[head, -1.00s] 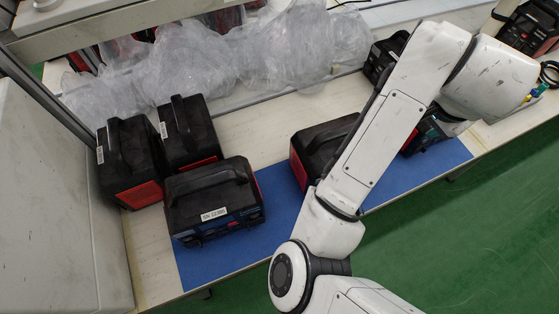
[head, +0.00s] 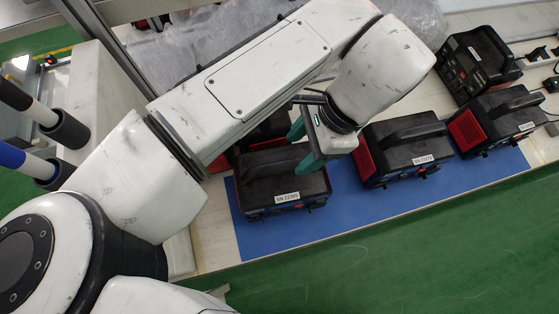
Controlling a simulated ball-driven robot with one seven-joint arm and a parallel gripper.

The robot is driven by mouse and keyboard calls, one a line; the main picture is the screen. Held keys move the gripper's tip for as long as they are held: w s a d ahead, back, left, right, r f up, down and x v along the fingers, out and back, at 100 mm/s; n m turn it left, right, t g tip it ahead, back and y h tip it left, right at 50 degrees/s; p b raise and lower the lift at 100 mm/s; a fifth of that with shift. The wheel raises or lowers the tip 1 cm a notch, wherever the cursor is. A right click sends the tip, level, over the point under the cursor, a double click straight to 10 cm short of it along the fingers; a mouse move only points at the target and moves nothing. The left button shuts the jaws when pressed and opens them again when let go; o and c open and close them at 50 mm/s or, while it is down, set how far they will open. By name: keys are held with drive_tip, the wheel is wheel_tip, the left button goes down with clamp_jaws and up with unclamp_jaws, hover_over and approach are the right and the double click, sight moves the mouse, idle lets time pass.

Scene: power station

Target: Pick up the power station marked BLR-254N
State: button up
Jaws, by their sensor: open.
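Several black power stations with red sides and top handles stand on the bench, and I cannot read BLR-254N on any of them. One power station (head: 285,185) sits at the left of the blue mat, with a white label on its front starting "SN". My gripper (head: 303,148) has teal fingers, is open and empty, and hangs over the right rear part of this station. A second labelled station (head: 408,150) stands to its right. A third station (head: 500,118) stands further right. Another station behind the first is mostly hidden by my arm.
A further power station (head: 478,62) stands at the back right. The blue mat (head: 345,215) is bare along the front edge of the bench. Clear plastic wrap (head: 190,45) lies behind my arm. A pale box-like block (head: 95,105) stands at the left. Cables lie at the far right.

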sight(283, 165)
drive_tip(key=b+x, duration=0.3)
drive_tip(key=x, duration=0.1)
drive_tip(key=shift+a+f, duration=0.1)
drive_tip(key=shift+f, duration=0.15)
drive_tip(key=b+x, duration=0.4)
drive_tip(key=b, duration=0.1)
drive_tip(key=shift+w+f, duration=0.1)
drive_tip(key=shift+w, duration=0.15)
drive_tip(key=shift+a+f+b, duration=0.2)
drive_tip(key=shift+f+b, duration=0.15)
drive_tip(key=shift+f, duration=0.25)
clamp_jaws()
idle(0.5)
idle(0.9)
drive_tip(key=shift+r, duration=0.1)
